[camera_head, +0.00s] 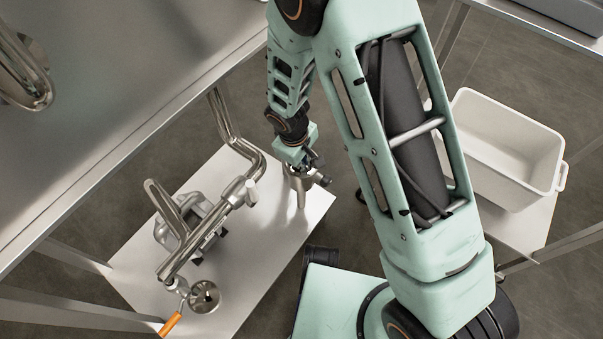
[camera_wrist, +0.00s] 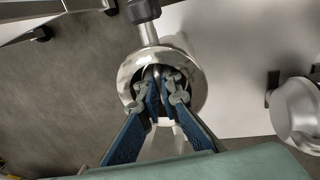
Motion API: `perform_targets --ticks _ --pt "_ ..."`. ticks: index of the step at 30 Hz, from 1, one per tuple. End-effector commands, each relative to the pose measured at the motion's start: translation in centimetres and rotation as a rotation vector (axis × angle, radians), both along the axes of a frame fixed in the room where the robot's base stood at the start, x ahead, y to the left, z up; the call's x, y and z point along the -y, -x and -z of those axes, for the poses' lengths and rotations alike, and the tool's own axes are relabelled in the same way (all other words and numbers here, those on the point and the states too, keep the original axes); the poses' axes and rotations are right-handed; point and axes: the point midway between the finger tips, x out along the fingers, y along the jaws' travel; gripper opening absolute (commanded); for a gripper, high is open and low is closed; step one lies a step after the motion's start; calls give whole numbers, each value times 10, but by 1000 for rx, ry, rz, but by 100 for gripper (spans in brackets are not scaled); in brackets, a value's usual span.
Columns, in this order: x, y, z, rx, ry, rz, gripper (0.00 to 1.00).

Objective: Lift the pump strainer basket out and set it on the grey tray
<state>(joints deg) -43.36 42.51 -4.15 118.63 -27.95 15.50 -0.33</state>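In the wrist view my gripper (camera_wrist: 159,78) points down into the round mouth of a shiny metal strainer housing (camera_wrist: 190,60). Its two blue-sided fingers come close together inside the rim. A thin bright strip shows between the fingertips, but I cannot tell whether it is gripped. The basket itself cannot be made out behind the fingers in the dark interior. In the head view my gripper (camera_head: 300,172) is at the housing (camera_head: 299,190), at the right end of the white platform. No grey tray can be clearly identified.
Metal piping and a pump (camera_head: 195,220) fill the left of the white platform (camera_head: 265,275), with an orange-handled valve (camera_head: 171,325) in front. A pale open bin (camera_head: 510,148) stands at the right. A large steel tank surface (camera_head: 110,70) lies at upper left.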

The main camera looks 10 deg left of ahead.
Motion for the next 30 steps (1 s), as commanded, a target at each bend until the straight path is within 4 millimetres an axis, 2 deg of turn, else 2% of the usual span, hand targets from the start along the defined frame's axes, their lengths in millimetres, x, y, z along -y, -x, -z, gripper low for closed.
perform_targets --ticks 11,17,23,30 --pt "0 0 -1 0 -1 0 0" --pt "0 -1 -14 2 -2 1 0" --pt "-1 -1 -46 3 -2 1 0" --pt "-1 -1 -94 2 -3 1 0"
